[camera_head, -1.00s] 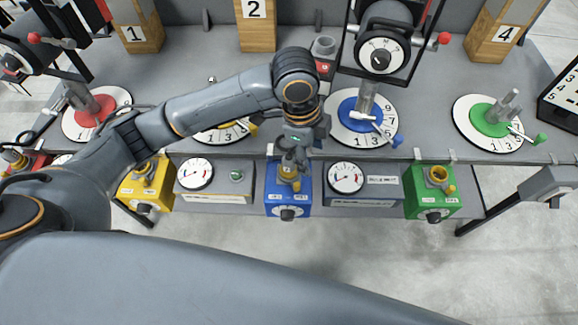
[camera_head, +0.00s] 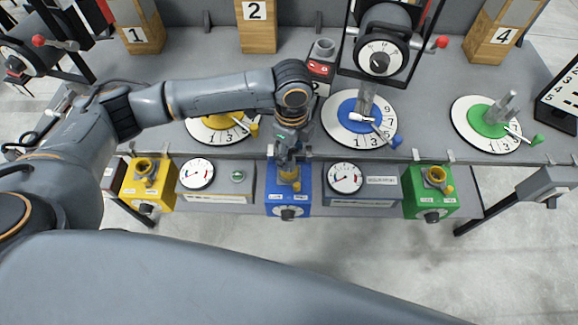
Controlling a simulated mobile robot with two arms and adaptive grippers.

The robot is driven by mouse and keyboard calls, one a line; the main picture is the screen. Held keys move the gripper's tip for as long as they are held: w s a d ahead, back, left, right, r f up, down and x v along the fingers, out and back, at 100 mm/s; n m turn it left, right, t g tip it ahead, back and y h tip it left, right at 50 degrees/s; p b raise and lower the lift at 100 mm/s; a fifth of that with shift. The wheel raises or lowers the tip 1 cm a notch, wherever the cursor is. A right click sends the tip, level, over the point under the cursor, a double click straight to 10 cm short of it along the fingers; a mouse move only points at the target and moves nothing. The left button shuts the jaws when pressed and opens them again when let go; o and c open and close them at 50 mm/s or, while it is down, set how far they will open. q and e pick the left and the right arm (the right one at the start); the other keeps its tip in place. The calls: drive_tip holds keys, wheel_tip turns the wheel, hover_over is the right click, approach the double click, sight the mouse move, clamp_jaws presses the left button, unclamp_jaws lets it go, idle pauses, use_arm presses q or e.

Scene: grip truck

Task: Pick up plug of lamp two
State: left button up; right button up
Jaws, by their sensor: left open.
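My left gripper (camera_head: 288,163) points down over the blue socket box (camera_head: 288,200) on the front edge of the bench. It is open, and its fingertips are close above or around the box's yellow socket (camera_head: 289,176). A plug there cannot be told apart from the gripper and socket at this size. Whether the fingers touch anything is unclear. The block labelled 2 (camera_head: 256,28) stands at the back of the bench. My right gripper is not in view.
A yellow box (camera_head: 147,190) and a green box (camera_head: 430,200) hang on the same edge, with gauge boxes between. Blue (camera_head: 345,125), yellow (camera_head: 200,130) and green (camera_head: 468,132) dials with levers stand on the bench. A black-framed device (camera_head: 383,55) rises behind the blue dial.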

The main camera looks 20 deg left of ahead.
use_arm(q)
drive_tip(key=f, duration=0.3)
drive_tip(key=f+p, duration=0.1)
drive_tip(key=f, duration=0.1)
drive_tip(key=shift+a, duration=0.25)
drive_tip(key=shift+r, duration=0.1)
clamp_jaws()
